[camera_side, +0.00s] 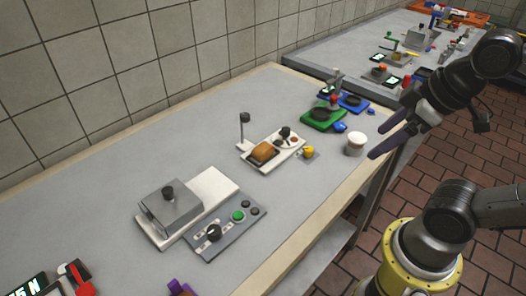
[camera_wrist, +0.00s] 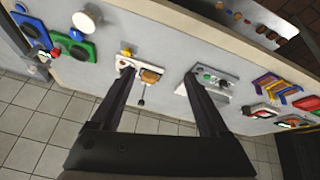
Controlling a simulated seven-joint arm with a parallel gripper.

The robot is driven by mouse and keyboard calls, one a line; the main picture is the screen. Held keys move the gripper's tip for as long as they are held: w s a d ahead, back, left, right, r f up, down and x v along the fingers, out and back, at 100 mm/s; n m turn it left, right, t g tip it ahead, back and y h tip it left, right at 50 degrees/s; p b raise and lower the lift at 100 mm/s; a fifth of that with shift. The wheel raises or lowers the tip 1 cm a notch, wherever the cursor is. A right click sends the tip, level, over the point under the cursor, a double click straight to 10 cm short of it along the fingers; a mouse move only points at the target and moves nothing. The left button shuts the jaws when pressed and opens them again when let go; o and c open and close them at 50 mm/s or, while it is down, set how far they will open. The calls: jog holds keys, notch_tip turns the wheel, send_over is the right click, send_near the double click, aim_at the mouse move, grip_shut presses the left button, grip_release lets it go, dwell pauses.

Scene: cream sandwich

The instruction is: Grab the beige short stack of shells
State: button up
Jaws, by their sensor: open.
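A short, pale beige round stack (camera_side: 356,144) stands upright near the front edge of the table in the side view. It also shows in the wrist view (camera_wrist: 87,20) at upper left, as a cream disc with a pale side. I take it to be the stack of shells; single shells cannot be made out. My gripper (camera_side: 379,142) is open and empty, its fingers spread, just right of the stack in the side view. In the wrist view the gripper (camera_wrist: 160,73) points at the table, and the stack lies outside the fingers, to the left.
A white tray (camera_side: 286,155) with a brown block and a post stands left of the stack. Green (camera_side: 323,119) and blue (camera_side: 354,103) pads lie behind it. A grey press (camera_side: 180,208) and a control panel (camera_side: 225,233) stand further left. A tiled wall runs along the back.

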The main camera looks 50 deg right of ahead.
jog(key=w+r+n, duration=0.3)
jog(key=r+n, duration=0.1)
jog(key=n+g, duration=0.6)
jog(key=n, duration=0.5)
send_over(265, 146)
notch_tip(265, 146, down, 16)
jog(key=shift+d+f, duration=0.1)
jog(key=shift+d, duration=0.05)
jog(key=shift+w+f, duration=0.1)
jog(key=shift+f, duration=3.1)
jog(key=shift+c, duration=0.3)
grip_shut()
